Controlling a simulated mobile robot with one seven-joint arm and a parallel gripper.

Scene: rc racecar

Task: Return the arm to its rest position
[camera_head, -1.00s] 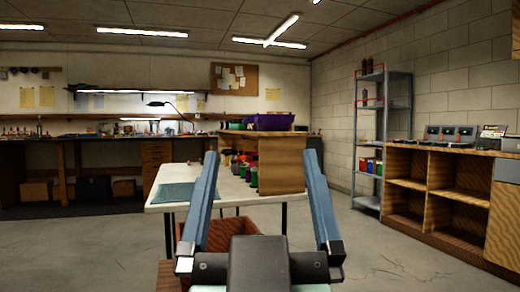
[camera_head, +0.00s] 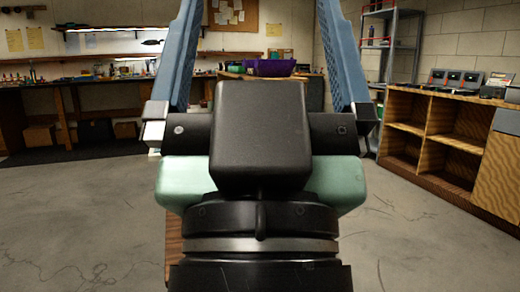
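My gripper (camera_head: 258,50) fills the middle of the head view, close to the camera and pointing up and away. Its two blue fingers stand wide apart, with nothing seen between them; their tips run out past the top edge of the picture. Its dark body and pale green wrist housing show below the fingers.
A purple bin (camera_head: 270,67) stands on a wooden unit behind my gripper. A wooden cabinet (camera_head: 440,130) with open shelves is on the right, by a grey metal rack (camera_head: 391,45). A long workbench (camera_head: 60,85) runs along the back left. The floor at both sides is clear.

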